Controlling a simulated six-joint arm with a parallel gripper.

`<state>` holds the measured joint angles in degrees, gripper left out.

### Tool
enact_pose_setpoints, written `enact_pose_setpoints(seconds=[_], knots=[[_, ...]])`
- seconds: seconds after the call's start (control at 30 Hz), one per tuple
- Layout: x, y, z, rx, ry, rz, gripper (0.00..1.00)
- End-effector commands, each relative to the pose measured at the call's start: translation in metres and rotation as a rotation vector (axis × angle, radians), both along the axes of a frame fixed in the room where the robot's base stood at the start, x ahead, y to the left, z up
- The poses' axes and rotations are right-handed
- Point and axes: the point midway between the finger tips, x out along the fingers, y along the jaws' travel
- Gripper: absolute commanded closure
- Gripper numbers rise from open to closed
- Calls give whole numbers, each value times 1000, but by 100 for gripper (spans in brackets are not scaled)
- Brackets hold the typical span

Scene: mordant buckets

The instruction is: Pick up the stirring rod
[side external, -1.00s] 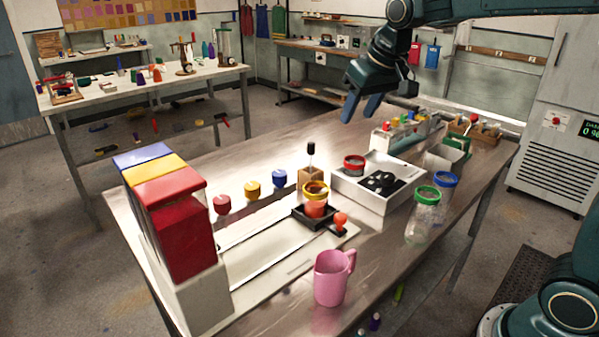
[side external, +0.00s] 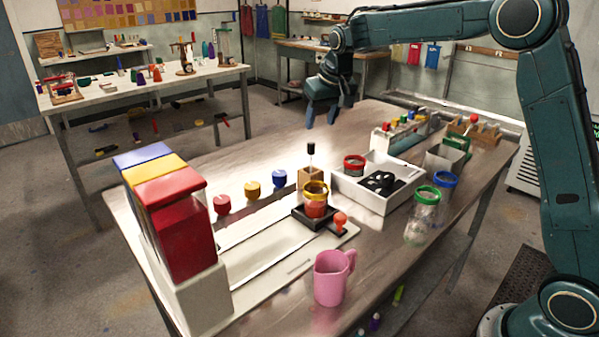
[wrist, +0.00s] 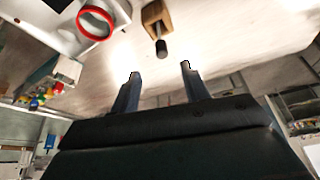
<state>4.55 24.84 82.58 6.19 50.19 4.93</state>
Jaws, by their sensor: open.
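The stirring rod, with a dark knob (side external: 311,149) on a thin shaft, stands upright in a wooden block (side external: 311,179) on the steel table. In the wrist view, the dark knob (wrist: 161,48) and the wooden block (wrist: 153,17) show beyond my fingertips, roughly in line with the gap between them. My gripper (side external: 321,121) is open and empty. It points down, above and behind the rod in the side view, and is apart from it. Its two fingers (wrist: 160,71) also show in the wrist view. The rod's lower end is hidden in the block.
A white tray (side external: 346,196) with a red-rimmed jar (side external: 354,165) stands right of the block. An amber-rimmed jar (side external: 316,200) stands close in front. Blue, yellow and red knobs are to the left. A pink mug (side external: 329,281) is nearer the camera.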

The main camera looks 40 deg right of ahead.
Motion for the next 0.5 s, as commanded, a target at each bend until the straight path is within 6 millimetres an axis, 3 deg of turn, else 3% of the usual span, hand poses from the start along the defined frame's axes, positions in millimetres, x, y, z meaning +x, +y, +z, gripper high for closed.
enact_pose_setpoints(seconds=[0.5], knots=[[24, -7, -62, 1, 4, -1, 54]])
